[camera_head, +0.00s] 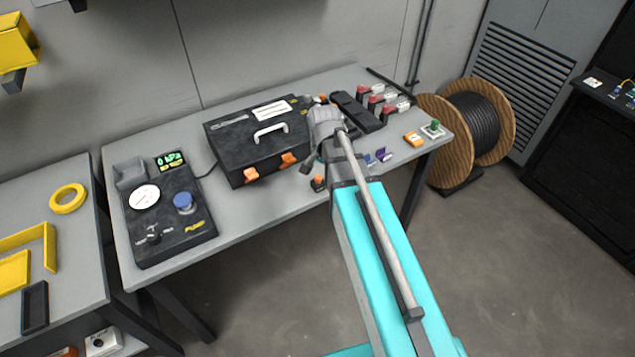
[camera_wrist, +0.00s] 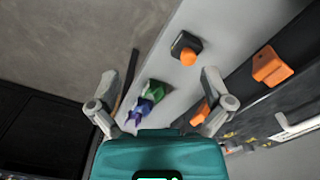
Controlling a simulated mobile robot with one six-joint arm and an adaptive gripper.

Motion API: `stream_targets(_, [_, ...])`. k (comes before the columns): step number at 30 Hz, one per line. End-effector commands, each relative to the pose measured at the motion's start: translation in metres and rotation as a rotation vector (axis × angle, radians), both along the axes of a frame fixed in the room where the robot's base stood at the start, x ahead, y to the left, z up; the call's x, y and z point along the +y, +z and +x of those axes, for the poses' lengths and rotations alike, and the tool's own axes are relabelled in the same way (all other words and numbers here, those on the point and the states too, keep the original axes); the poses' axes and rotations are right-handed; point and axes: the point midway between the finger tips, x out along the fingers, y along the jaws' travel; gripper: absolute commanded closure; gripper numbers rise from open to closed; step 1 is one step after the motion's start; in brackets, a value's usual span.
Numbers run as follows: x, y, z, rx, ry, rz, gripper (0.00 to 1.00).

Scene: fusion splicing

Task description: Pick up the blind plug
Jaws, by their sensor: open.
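I cannot tell for certain which small part is the blind plug. In the wrist view, a small black block with an orange knob (camera_wrist: 185,48) sits on the grey bench, ahead of my gripper (camera_wrist: 159,76). It also shows near the bench's front edge in the head view (camera_head: 318,183). A green piece (camera_wrist: 154,90) and a blue-purple piece (camera_wrist: 140,110) lie between and below my spread fingers as seen there. Blue-purple pieces (camera_head: 383,156) also show right of my arm in the head view. My gripper is open and empty; the arm mostly hides it in the head view.
A black case (camera_head: 225,150) with orange latches stands on the bench beside my arm. A gauge panel (camera_head: 165,225) is at left. Red-handled parts (camera_head: 375,103), an orange device (camera_head: 413,139) and a green-topped part (camera_head: 433,126) are at right. A cable reel (camera_head: 447,150) stands on the floor.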

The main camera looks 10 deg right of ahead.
Motion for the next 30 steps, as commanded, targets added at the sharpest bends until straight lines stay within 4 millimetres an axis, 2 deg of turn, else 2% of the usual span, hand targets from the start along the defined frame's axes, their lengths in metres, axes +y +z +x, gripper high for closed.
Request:
stream_targets(1, [0.0, 0.004, 0.017, 0.0, -0.074, 0.0, 0.0])
stream_targets(3, [0.0, 0.006, 0.03, 0.0, -0.178, 0.0, 0.0])
stream_targets(7, [0.001, 0.009, 0.05, 0.0, -0.346, 0.0, 0.0])
stream_targets(12, [0.001, 0.012, 0.065, 0.0, -0.487, 0.0, 0.0])
stream_targets(18, [0.001, 0.012, 0.069, 0.0, -0.541, 0.0, 0.0])
stream_targets(30, [0.002, 0.01, 0.069, 0.0, -0.539, 0.0, 0.0])
